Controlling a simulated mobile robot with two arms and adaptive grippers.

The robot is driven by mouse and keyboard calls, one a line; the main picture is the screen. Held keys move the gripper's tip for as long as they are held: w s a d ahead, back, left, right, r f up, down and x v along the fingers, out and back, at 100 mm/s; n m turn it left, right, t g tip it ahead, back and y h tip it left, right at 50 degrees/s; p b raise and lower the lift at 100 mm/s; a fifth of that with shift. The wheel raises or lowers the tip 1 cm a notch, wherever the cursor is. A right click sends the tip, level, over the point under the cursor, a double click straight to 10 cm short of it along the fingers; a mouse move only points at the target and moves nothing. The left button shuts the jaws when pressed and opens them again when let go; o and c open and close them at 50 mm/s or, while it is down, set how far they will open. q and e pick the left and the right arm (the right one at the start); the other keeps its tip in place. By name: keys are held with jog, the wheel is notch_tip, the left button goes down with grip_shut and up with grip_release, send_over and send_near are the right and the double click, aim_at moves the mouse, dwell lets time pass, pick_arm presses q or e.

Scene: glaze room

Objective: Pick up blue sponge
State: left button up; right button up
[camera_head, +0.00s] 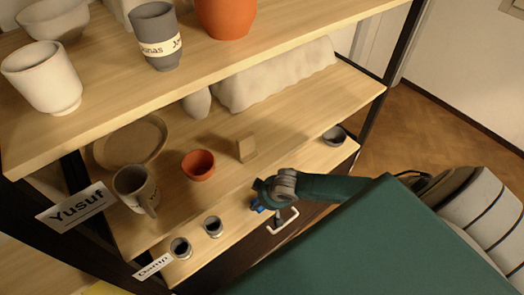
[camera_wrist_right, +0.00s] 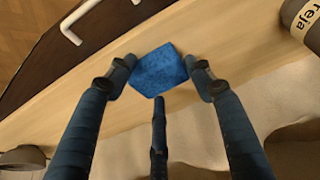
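The blue sponge (camera_wrist_right: 160,72) lies flat near the front edge of a wooden shelf in the right wrist view. My right gripper (camera_wrist_right: 159,72) is over it, with two fingers spread at its left and right sides and the third finger just below it in the picture. I cannot tell whether the fingertips touch it. In the head view my right gripper (camera_head: 269,195) is low over the front of the shelf, hiding most of the sponge (camera_head: 256,205). My left gripper is out of view.
A white handle (camera_head: 284,222) is below the shelf's front edge. Two small jars (camera_head: 181,248) (camera_head: 213,227), a grey mug (camera_head: 135,187) and an orange bowl (camera_head: 198,165) stand to the left. A small grey bowl (camera_head: 334,136) is at the right end.

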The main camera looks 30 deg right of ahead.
jog(key=shift+c, duration=0.8)
jog(key=shift+r, duration=0.8)
notch_tip(320, 180, up, 2)
jog(key=shift+s+r, duration=0.1)
jog(key=s, duration=0.6)
jog(key=s+d, duration=0.1)
jog(key=s, duration=0.4)
jog(key=s+b, duration=0.1)
jog(key=s, duration=0.5)
jog(key=shift+s+d, duration=0.2)
jog(key=shift+s, duration=0.15)
jog(key=shift+c, duration=0.2)
